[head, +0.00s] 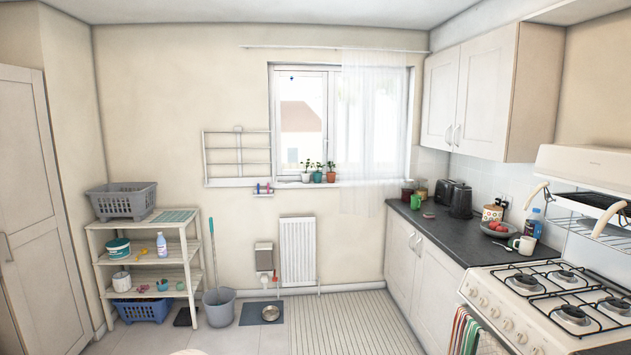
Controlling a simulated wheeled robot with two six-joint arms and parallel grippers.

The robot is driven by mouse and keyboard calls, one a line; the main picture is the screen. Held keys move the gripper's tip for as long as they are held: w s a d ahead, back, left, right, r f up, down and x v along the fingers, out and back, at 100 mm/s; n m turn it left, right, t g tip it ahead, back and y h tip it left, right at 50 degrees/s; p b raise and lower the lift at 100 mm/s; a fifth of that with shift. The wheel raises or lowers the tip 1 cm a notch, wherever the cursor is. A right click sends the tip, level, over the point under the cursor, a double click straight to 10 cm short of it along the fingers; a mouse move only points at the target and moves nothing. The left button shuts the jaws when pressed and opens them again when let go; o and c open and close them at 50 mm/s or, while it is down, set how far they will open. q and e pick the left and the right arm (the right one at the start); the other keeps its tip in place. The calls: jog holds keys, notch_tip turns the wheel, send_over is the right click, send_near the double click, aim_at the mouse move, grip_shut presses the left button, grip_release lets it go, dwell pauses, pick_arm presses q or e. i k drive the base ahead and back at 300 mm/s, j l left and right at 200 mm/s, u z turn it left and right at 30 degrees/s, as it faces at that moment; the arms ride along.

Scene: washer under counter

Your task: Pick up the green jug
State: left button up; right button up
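A small green vessel (415,202), which looks like the green jug, stands upright on the dark countertop (450,234), near its far left edge below the window. It is too small to make out a handle or spout clearly. A green and white mug (526,245) stands farther right on the same counter, near the stove. Neither of my grippers shows in the head view, and nothing is seen touching the green vessel.
A kettle (460,201), toaster (444,191) and fruit bowl (498,230) stand on the counter. A gas stove (545,295) is at right. A shelf rack (145,257) and grey bucket (219,307) stand at left. The striped floor mat (330,325) is clear.

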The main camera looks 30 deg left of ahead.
aim_at(415, 199)
jog(key=i+j+u, duration=0.2)
jog(key=i, duration=0.15)
jog(key=i+j+u, duration=0.2)
jog(key=i, duration=0.15)
jog(key=i+j+u, duration=0.2)
jog(key=i, duration=0.15)
jog(key=i+u, duration=0.25)
jog(key=i, duration=0.9)
jog(key=i+l+u, duration=0.1)
jog(key=i+u, duration=0.15)
jog(key=i, duration=0.85)
jog(key=i+z, duration=0.3)
jog(key=i+j+z, duration=0.15)
jog(key=i+z, duration=0.15)
jog(key=i, duration=0.2)
jog(key=i+j+z, duration=0.2)
jog(key=i+z, duration=0.15)
